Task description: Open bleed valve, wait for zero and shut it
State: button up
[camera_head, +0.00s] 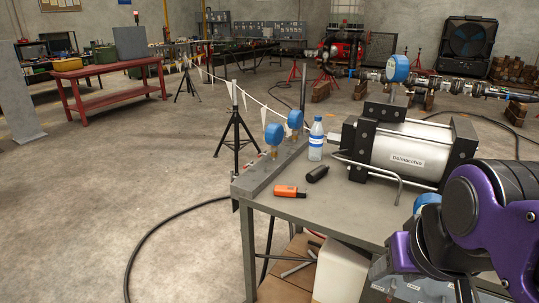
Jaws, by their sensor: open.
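No bleed valve can be made out; my purple and black arm covers the lower right, and a valve may be hidden behind it. Two more blue gauges (274,134) and (295,120) stand on a grey bar at the table's left edge. Part of another blue round thing (427,201) shows beside my arm. No dial reading is legible. My gripper's fingers are not visible.
A water bottle (316,140), an orange tool (290,191) and a black cylindrical object (317,174) lie or stand on the table. Below is a grey labelled panel (408,287), partly hidden. A black tripod (237,128) and hose (150,237) are left; open floor lies beyond.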

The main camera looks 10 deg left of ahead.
aim_at(232, 177)
jog(key=k+j+u, duration=0.1)
jog(key=j, duration=0.65)
jog(key=j+u, duration=0.1)
jog(key=j, duration=0.65)
jog(key=k, duration=0.1)
